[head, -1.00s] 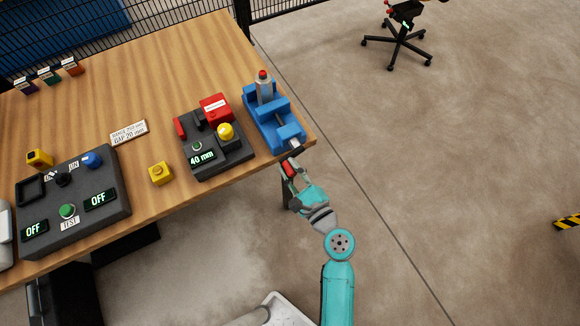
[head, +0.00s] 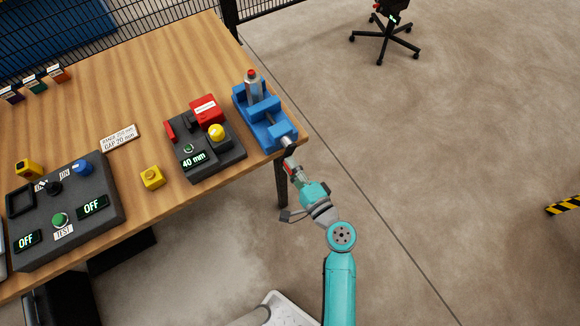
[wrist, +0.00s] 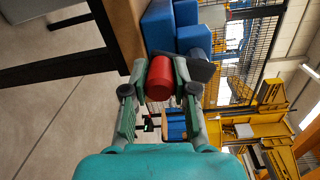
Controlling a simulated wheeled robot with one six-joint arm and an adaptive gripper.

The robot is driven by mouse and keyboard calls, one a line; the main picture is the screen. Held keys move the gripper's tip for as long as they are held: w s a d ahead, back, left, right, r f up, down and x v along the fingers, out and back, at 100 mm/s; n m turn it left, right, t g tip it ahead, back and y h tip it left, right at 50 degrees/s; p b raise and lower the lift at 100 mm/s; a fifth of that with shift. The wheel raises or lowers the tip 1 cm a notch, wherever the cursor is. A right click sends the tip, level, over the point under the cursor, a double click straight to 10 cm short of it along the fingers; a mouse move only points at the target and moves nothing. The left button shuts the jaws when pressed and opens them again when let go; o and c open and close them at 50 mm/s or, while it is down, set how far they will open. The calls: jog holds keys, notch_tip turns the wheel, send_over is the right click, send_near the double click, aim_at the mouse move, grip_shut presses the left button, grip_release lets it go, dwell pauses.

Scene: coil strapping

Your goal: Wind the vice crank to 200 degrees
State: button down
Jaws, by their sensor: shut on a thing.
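The blue vice (head: 262,112) sits at the table's right front corner, with a grey red-topped cylinder (head: 253,87) standing in it. Its silver spindle (head: 288,142) points out past the table edge toward my gripper. In the wrist view, the spindle (wrist: 194,40) carries a dark crank arm (wrist: 203,70) with a red crank handle (wrist: 160,78). My gripper (wrist: 161,82) is shut on this red handle, one finger on each side. In the head view my gripper (head: 292,168) is just off the table edge; the handle is small and partly hidden there.
Left of the vice is a dark box (head: 205,148) reading 40 mm, with a red block and yellow button. A yellow block (head: 152,177), a label plate (head: 120,138) and a control panel (head: 65,210) lie farther left. Open floor lies right of the table.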

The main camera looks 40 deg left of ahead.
jog(key=shift+f+n, duration=0.15)
jog(key=shift+n, duration=0.15)
dwell(0.4)
jog(key=c, duration=0.9)
grip_release()
jog(key=shift+w, duration=0.1)
jog(key=shift+d, duration=0.1)
jog(key=v, duration=1.2)
